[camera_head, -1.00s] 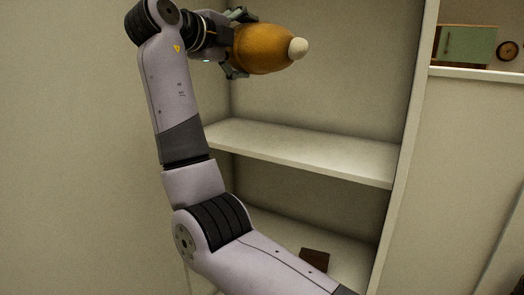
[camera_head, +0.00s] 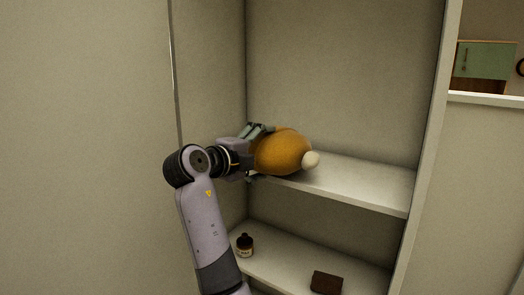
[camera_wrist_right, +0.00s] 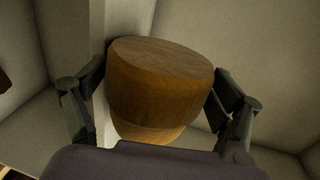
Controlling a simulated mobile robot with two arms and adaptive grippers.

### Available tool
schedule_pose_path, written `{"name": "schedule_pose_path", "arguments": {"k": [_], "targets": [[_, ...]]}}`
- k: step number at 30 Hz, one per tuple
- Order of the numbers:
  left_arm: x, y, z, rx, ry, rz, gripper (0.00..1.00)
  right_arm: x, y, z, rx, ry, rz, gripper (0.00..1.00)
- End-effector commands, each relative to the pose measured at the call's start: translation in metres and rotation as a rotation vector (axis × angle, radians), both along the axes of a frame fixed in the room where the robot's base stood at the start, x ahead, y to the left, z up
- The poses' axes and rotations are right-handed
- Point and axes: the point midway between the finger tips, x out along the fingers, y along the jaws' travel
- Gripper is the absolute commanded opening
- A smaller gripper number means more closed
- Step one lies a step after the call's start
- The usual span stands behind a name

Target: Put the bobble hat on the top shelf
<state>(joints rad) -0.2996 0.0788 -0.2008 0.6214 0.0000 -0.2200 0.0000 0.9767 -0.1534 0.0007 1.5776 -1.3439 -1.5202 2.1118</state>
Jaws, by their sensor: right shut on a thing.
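The bobble hat (camera_head: 283,152) is orange with a pale bobble at its right end. It lies sideways at the left part of the upper visible shelf (camera_head: 370,187). My right gripper (camera_head: 258,152) is shut on the hat from the left. In the right wrist view the hat (camera_wrist_right: 160,85) sits between the two fingers of the gripper (camera_wrist_right: 158,100). Whether the hat touches the shelf board or is just above it, I cannot tell. My left gripper is not in view.
The lower shelf holds a small dark bottle (camera_head: 245,245) and a brown box-like item (camera_head: 326,282). The upper shelf is clear to the right of the hat. The cabinet's right side panel (camera_head: 428,150) and left wall bound the space.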

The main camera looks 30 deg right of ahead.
Motion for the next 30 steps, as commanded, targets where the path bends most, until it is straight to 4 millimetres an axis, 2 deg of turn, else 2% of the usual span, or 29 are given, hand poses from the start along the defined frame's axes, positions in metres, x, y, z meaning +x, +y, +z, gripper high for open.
{"name": "schedule_pose_path", "arguments": {"k": [12,13,18,30], "targets": [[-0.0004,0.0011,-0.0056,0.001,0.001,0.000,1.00,-0.0002,0.0000,-0.0055,-0.001,-0.003,0.000,0.53],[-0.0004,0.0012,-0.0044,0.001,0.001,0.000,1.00,-0.0002,0.0001,-0.0043,-0.001,-0.001,0.000,0.88],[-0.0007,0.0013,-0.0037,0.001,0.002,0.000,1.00,0.0000,0.0000,-0.0038,-0.001,-0.001,0.000,0.99],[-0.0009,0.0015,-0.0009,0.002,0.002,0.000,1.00,-0.0001,0.0000,-0.0015,-0.001,-0.001,0.000,1.00]]}}
